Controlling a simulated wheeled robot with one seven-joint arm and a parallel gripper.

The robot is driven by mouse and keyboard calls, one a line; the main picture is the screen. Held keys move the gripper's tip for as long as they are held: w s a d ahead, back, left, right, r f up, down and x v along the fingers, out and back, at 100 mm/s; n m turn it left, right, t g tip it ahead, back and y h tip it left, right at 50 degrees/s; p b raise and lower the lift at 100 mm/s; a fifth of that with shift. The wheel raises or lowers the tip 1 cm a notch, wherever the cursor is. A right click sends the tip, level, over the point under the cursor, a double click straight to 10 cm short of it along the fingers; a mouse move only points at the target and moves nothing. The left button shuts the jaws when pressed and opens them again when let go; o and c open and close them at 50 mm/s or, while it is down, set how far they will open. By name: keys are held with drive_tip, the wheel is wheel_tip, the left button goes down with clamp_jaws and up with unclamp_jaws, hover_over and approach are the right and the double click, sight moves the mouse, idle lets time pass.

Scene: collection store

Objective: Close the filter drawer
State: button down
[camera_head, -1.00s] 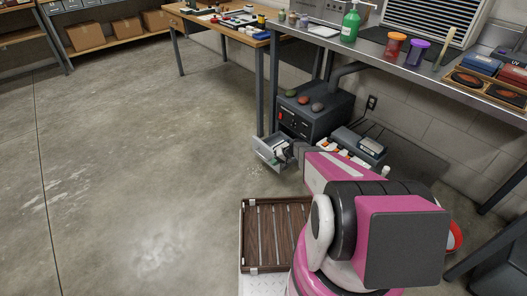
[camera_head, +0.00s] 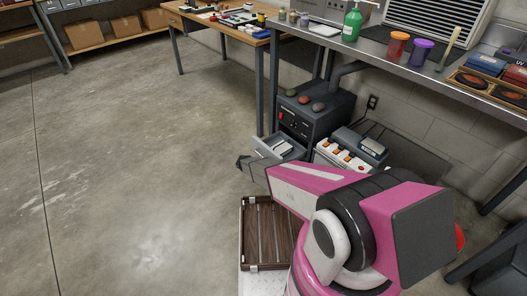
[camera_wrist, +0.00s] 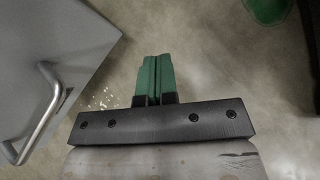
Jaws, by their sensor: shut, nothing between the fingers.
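The filter drawer (camera_head: 297,153) is a grey tray pulled out low from the front of a dark cabinet (camera_head: 319,116). Pale items lie inside it. In the head view my arm hides part of its front. In the wrist view a grey panel with a bent metal handle (camera_wrist: 48,112), seemingly the drawer front, fills the left side. My gripper (camera_head: 243,163) is just in front and left of the drawer, low above the floor. Its green fingers (camera_wrist: 157,78) are shut together with nothing between them. They are apart from the handle, to its right.
A device with orange switches (camera_head: 343,156) stands right of the cabinet, under the steel bench (camera_head: 363,54). A slatted brown tray (camera_head: 262,232) is near my base. The floor (camera_head: 130,150) to the left is clear. A green object (camera_wrist: 267,9) shows at the wrist view's top right.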

drive_tip(key=w+a+r+n+t+h, duration=0.3)
drive_tip(key=w+a+n+t+h, duration=0.1)
drive_tip(key=a+n+t, duration=0.15)
drive_tip(key=n+t, duration=0.3)
drive_tip(key=t, duration=0.3)
approach(267, 149)
drive_tip(key=shift+g, duration=0.25)
drive_tip(key=x, duration=0.7)
drive_tip(key=shift+w, duration=0.4)
drive_tip(key=x, duration=1.9)
drive_tip(key=shift+s+d+r, duration=0.1)
drive_tip(key=shift+r, duration=0.15)
drive_tip(key=shift+s, duration=0.1)
